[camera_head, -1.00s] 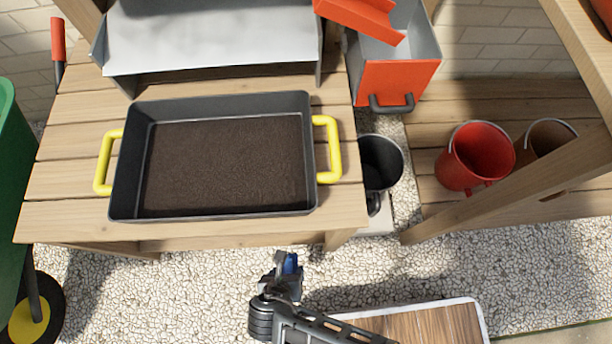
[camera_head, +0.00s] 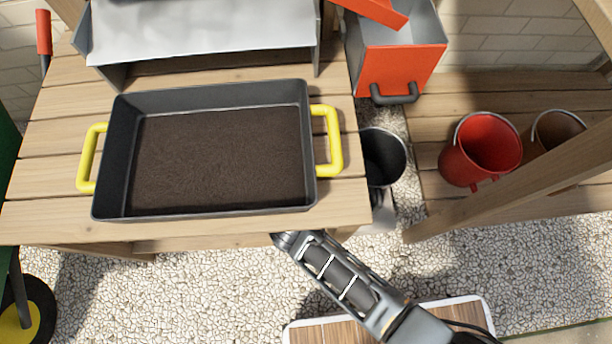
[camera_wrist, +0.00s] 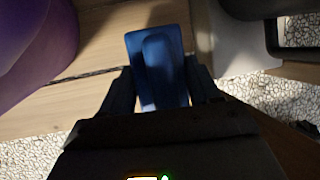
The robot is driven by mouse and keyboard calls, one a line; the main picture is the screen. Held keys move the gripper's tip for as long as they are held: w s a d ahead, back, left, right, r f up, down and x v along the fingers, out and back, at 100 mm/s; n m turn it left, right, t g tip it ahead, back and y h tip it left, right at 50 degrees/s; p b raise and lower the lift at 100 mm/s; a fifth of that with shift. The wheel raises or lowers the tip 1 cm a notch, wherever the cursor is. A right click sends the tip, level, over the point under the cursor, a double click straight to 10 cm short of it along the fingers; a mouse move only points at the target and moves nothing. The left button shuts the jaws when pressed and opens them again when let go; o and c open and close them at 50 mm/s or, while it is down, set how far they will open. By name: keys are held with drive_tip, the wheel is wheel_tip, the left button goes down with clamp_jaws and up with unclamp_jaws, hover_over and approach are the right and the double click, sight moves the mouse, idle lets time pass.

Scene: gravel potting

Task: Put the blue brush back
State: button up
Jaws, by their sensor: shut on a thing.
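The blue brush (camera_wrist: 160,65) is held between the two fingers of my gripper (camera_wrist: 163,88) in the wrist view. Its blue face points up in the picture, over wooden planks (camera_wrist: 95,50). In the head view my arm reaches from the lower right to the table's front edge. There the gripper and the brush are hidden, apparently under or just at that edge.
A purple rounded thing (camera_wrist: 30,45) is close left of the brush. A grey-white surface (camera_wrist: 232,45) and a dark thing (camera_wrist: 250,8) lie to its right. Above is the table (camera_head: 200,238) with a soil-filled tray (camera_head: 105,160). A black bucket (camera_head: 384,158) stands right of the table.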

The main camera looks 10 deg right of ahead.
drive_tip(key=shift+b+x, duration=1.35)
drive_tip(key=shift+x, duration=0.5)
drive_tip(key=shift+s+f, duration=0.1)
drive_tip(key=shift+s, duration=0.05)
drive_tip(key=shift+f, duration=0.15)
drive_tip(key=o, duration=1)
drive_tip(key=p+v, duration=0.3)
drive_tip(key=v, duration=0.2)
drive_tip(key=shift+r, duration=0.2)
drive_tip(key=s+a+p, duration=0.1)
drive_tip(key=s, duration=0.2)
drive_tip(key=s+a, duration=0.2)
drive_tip(key=s, duration=0.2)
drive_tip(key=s+a+p, duration=0.1)
drive_tip(key=s, duration=0.3)
drive_tip(key=shift+s+a+p, duration=0.1)
drive_tip(key=shift+a+p, duration=0.2)
drive_tip(key=shift+p, duration=0.05)
